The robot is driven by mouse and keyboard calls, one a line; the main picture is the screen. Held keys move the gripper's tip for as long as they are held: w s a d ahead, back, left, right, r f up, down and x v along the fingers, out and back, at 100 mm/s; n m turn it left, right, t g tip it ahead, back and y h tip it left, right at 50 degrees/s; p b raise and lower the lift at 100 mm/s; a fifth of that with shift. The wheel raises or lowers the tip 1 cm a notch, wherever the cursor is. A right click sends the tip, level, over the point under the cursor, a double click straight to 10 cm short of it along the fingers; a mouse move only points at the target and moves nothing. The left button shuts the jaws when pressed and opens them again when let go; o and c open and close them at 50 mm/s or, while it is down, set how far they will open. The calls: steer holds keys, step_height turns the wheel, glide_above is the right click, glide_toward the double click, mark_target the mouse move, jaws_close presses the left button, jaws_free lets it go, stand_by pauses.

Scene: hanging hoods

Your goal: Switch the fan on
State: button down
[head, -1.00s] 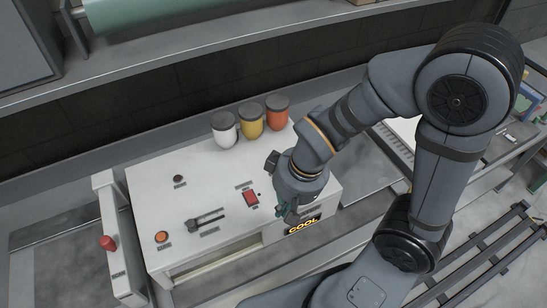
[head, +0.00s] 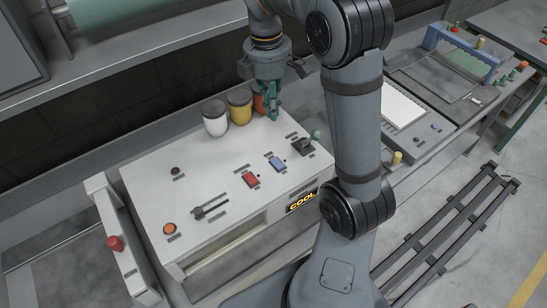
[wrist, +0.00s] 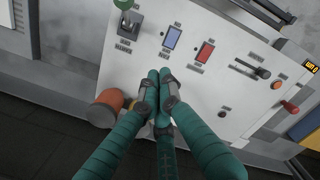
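The white control console (head: 222,153) carries a red rocker switch (head: 250,180), a blue rocker switch (head: 277,164) and a black lever switch (head: 303,146) beside a green knob (head: 316,135). The red switch (wrist: 205,54), blue switch (wrist: 172,38) and lever (wrist: 128,22) also show in the wrist view. My gripper (head: 272,112) hangs above the console's back edge, in front of the orange jar. In the wrist view its teal fingers (wrist: 159,74) are together at the tips, with nothing visible between them.
White (head: 215,118), yellow (head: 239,107) and orange (head: 259,103) jars stand along the console's back edge. The space above the console's front is clear.

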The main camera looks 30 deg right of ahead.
mark_target(279, 164)
steer(key=shift+s+a+n+g, duration=0.25)
steer(key=shift+s+n, duration=0.4)
steer(key=shift+n, duration=0.6)
steer(key=shift+s+a+n+g, duration=0.2)
steer(key=shift+s+n, duration=0.4)
steer(key=shift+n, duration=0.65)
steer(key=shift+d, duration=0.15)
steer(key=f, duration=0.4)
steer(key=s+f, duration=0.1)
steer(key=f, duration=0.8)
steer(key=shift+s+f, duration=0.3)
steer(key=shift+f, duration=0.1)
